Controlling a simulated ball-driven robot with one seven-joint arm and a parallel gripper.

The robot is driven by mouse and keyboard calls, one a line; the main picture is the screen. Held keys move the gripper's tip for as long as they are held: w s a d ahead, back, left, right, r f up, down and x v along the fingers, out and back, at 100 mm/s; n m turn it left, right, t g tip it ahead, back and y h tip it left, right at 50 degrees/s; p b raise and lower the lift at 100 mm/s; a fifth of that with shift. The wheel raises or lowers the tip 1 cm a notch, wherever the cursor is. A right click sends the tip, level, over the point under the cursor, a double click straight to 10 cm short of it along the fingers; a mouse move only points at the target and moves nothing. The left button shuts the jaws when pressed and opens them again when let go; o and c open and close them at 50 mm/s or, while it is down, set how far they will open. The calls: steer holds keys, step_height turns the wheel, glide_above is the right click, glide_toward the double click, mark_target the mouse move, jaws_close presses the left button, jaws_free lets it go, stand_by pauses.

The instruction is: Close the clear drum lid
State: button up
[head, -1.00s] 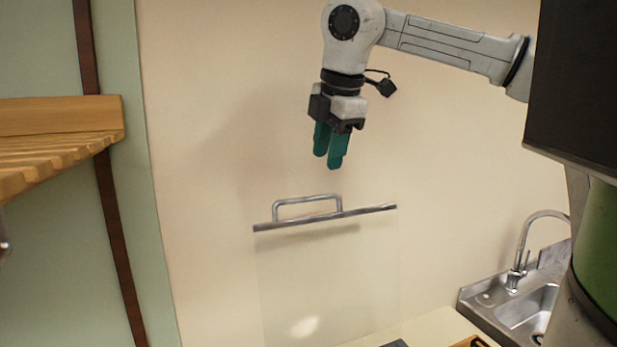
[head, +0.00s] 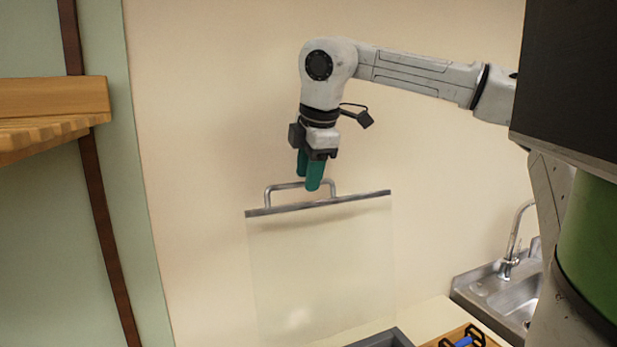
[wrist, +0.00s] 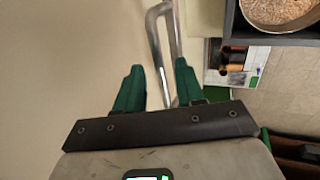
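The clear lid (head: 320,265) stands raised and upright in front of the cream wall. A grey metal bar runs along its top edge, with a metal handle (head: 283,187) on it. My gripper (head: 308,186) points down at the handle, its green fingers overlapping the handle's top in the head view. In the wrist view my gripper (wrist: 158,72) has its two fingers apart, with the handle (wrist: 160,45) showing between and beyond them. It is open; I cannot tell whether a finger touches the handle. The drum itself is not clearly visible.
A grey-rimmed tray (head: 392,338) and a wooden board (head: 470,338) with a blue item lie at the bottom. A steel sink (head: 500,290) stands at the right. A wooden slatted shelf (head: 55,98) juts in at left. The wrist view shows a bowl of grain (wrist: 278,12).

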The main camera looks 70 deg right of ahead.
steer(key=shift+f, duration=0.15)
jaws_close()
stand_by(0.4)
